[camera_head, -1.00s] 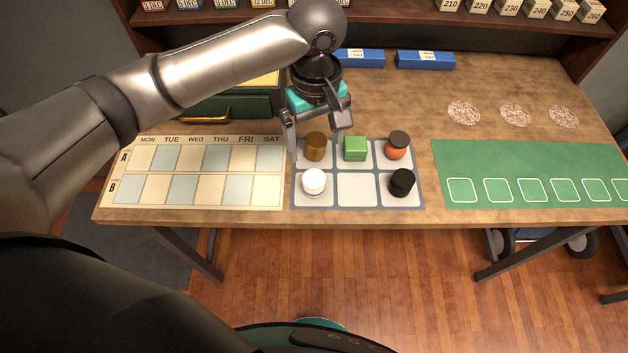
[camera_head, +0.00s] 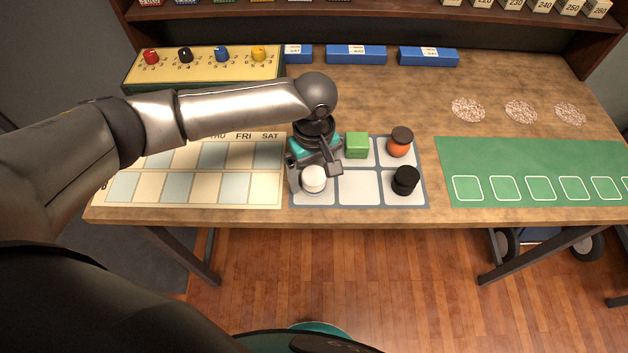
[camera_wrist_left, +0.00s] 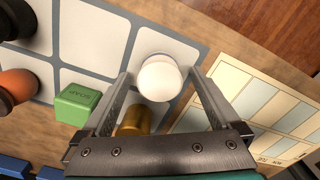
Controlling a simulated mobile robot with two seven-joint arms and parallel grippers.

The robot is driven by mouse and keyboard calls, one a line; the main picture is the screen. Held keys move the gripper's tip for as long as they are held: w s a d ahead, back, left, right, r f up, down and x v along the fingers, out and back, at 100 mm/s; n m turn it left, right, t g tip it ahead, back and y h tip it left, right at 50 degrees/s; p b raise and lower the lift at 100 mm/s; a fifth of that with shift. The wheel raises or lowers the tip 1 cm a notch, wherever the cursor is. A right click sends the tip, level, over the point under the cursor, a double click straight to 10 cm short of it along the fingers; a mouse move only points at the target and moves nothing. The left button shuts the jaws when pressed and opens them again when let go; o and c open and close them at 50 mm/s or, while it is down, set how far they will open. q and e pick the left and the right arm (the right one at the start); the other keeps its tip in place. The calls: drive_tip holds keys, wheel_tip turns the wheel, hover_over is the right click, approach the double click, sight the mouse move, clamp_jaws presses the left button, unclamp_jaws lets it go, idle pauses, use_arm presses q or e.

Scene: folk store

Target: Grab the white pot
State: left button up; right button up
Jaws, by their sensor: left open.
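The white pot (camera_head: 314,179) is a small round white jar standing in the front left square of the grey and white grid mat (camera_head: 358,187). It also shows in the left wrist view (camera_wrist_left: 159,78), between and just beyond the tips of my open fingers. My left gripper (camera_head: 317,169) is low over the left side of the mat, right at the pot, with its jaws open; in the wrist view the gripper (camera_wrist_left: 158,84) has a finger on each side of the pot. I cannot tell whether they touch it. My right gripper is not in view.
A brown-gold jar (camera_wrist_left: 134,120) stands behind the pot, close to my fingers. A green soap block (camera_head: 357,145), an orange jar with a dark lid (camera_head: 400,143) and a black jar (camera_head: 405,180) share the mat. A calendar board (camera_head: 232,188) lies left, a green mat (camera_head: 530,165) right.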

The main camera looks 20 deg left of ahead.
use_arm(q)
drive_tip(key=shift+f, duration=0.7)
drive_tip(key=c, duration=1.5)
drive_tip(key=shift+c, duration=0.2)
drive_tip(key=shift+r, duration=0.15)
